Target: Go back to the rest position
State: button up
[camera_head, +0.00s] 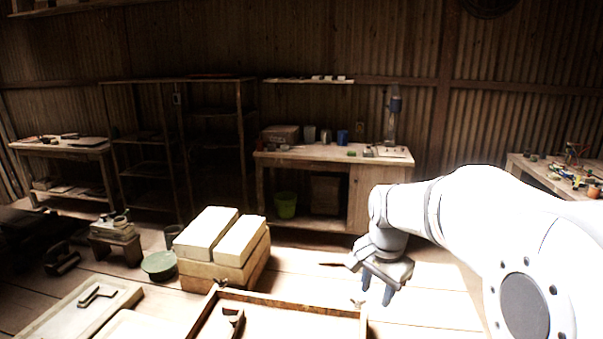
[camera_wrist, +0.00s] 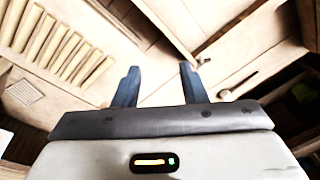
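My gripper (camera_head: 376,289) hangs at the end of my white arm, right of the middle in the head view, with its blue fingers pointing down. In the wrist view my gripper (camera_wrist: 158,72) has its two fingers apart with nothing held between them. It is above the right end of a shallow wooden frame (camera_head: 290,302) with wing nuts on its rim, apart from it as far as I can tell. The part of the frame below the picture edge is hidden.
Left of the frame are a wooden box (camera_head: 226,276) with two pale blocks, a green bowl (camera_head: 158,265) and a pale board (camera_head: 80,312) with a handle. A workbench (camera_head: 330,153) stands behind, and another cluttered bench (camera_head: 540,170) at right.

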jog(key=s+f+n+t, duration=0.1)
jog(key=s+n, duration=0.8)
jog(key=s, duration=0.9)
jog(key=shift+s+a+f+n, duration=0.2)
jog(key=shift+s+n, duration=0.15)
jog(key=shift+n, duration=0.05)
